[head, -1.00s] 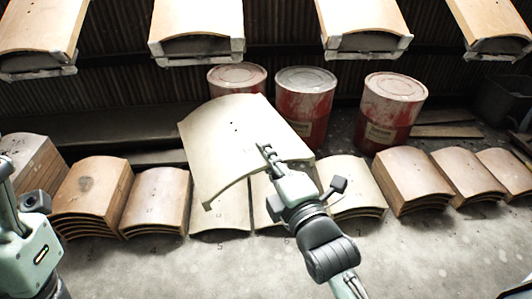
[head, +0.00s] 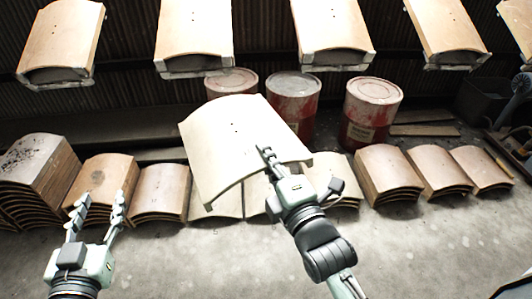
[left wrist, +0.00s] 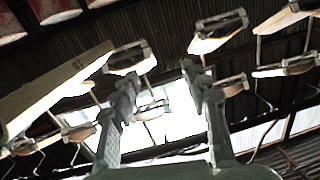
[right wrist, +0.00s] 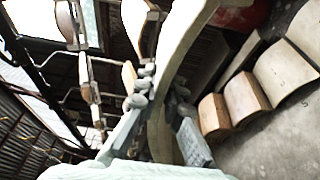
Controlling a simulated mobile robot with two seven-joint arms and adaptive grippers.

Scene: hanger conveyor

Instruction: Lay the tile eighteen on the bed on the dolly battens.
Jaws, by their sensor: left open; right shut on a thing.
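A large cream curved tile (head: 235,140) is held up tilted in the head view, in front of the floor stacks. My right gripper (head: 267,155) is shut on its right front edge; the right wrist view also shows the fingers on both sides of the tile's edge (right wrist: 160,135). In the left wrist view, a tile edge (left wrist: 55,82) bears a mark that reads like 18 or 81. My left gripper (head: 97,205) is open and empty, fingers pointing up, left of the held tile. I cannot make out the dolly battens or the bed in these views.
Stacks of curved tiles stand in a row on the floor, left (head: 35,170) and right (head: 387,172). Red drums (head: 372,112) stand behind. Tiles (head: 195,30) hang in cradles overhead. The floor (head: 420,245) in front is clear. A dark bin (head: 482,100) is at back right.

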